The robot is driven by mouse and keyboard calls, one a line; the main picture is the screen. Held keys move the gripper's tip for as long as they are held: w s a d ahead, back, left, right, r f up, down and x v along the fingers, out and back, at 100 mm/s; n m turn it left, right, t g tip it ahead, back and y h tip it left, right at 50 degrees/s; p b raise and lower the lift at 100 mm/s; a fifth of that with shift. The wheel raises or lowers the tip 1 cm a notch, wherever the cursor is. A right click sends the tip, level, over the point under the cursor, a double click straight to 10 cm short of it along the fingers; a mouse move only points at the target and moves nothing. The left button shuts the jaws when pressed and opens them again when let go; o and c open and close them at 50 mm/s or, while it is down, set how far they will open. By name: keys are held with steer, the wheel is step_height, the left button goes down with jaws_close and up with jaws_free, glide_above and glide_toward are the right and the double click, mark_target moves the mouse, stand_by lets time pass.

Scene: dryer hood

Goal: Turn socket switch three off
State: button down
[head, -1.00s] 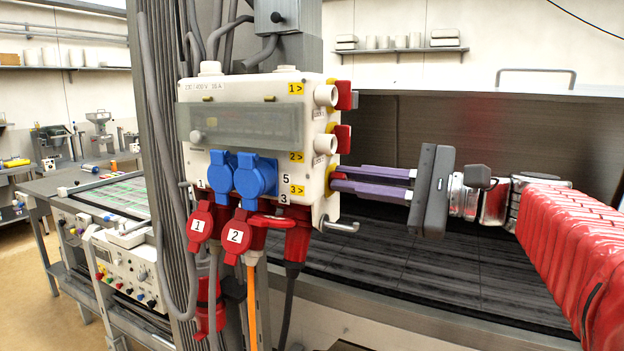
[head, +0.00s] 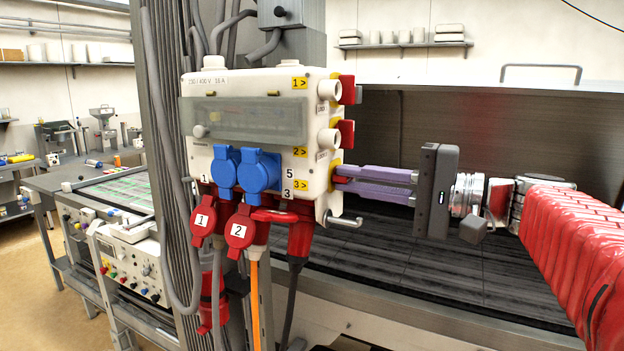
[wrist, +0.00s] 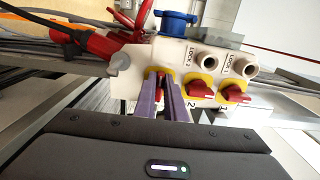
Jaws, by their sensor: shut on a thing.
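The white socket box (head: 250,85) is mounted on a column, with yellow labels 1, 2 and 3 down its right edge. Red switch three (head: 338,179) is on the box's right side beside label 3, mostly covered by my fingers. My gripper (head: 337,178) reaches in from the right with its purple fingers shut on this switch. In the wrist view, my gripper (wrist: 161,76) has its fingers on either side of the red knob of switch three (wrist: 160,78), on its yellow plate. The knob's exact angle is hard to read behind the fingers.
Red switch one (head: 347,89) and switch two (head: 346,133) sit above on the same side, beside white lock cylinders (head: 329,139). A metal hook (head: 345,222) juts out below. Blue sockets (head: 258,171) and red plugs (head: 240,232) with cables hang at the front.

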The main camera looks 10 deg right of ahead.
steer(key=shift+f, duration=0.2)
steer(key=c, duration=2.2)
jaws_free()
steer(key=o, duration=0.4)
steer(key=shift+r, duration=0.1)
steer(key=shift+v, duration=6.9)
